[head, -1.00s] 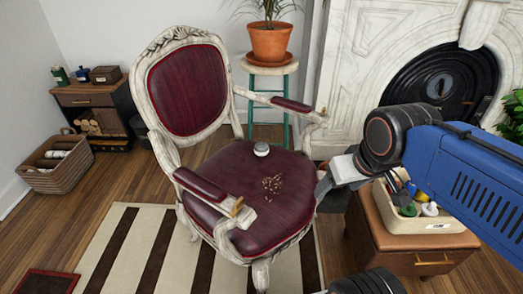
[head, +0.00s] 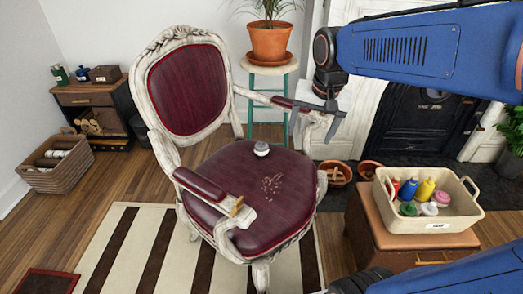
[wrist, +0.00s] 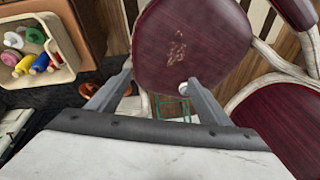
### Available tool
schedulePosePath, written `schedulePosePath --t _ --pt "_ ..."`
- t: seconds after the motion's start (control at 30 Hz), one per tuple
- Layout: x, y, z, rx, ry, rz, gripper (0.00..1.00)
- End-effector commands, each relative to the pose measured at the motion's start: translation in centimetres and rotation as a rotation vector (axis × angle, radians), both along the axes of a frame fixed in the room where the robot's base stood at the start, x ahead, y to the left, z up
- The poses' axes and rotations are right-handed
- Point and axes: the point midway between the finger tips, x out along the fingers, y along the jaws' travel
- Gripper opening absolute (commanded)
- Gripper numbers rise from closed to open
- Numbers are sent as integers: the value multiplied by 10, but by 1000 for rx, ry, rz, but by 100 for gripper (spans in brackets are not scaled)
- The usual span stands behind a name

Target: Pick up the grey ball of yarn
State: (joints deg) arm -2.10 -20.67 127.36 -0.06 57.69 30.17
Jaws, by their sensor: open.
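The small grey ball of yarn (head: 261,148) sits on the dark red seat of the armchair (head: 225,190), towards the back, in the head view. In the wrist view a small pale round bit, probably the ball (wrist: 212,63), shows beside the right finger and is partly hidden by it. My gripper (head: 314,116) is open and empty, to the right of the ball and higher, by the chair's right armrest. Both fingers (wrist: 157,82) are spread in the wrist view, with the seat beyond them.
The carved armrests stand on both sides of the seat. Brown crumbs or a stain (head: 271,185) mark the seat. A cream bin (head: 440,222) of bottles stands on a brown cabinet at the right. A potted plant (head: 269,40) stands on a stool behind the chair.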

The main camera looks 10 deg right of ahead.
Motion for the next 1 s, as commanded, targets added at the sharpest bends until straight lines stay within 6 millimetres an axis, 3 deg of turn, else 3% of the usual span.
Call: schedulePosePath --t 0.03,0.47,0.77,1.0 --pt "16 2 -1 9 15 -32 72" --pt "136 18 -19 78 107 -342 72" --pt "219 33 -54 106 168 -560 72" --pt "281 45 -95 117 214 -738 72"
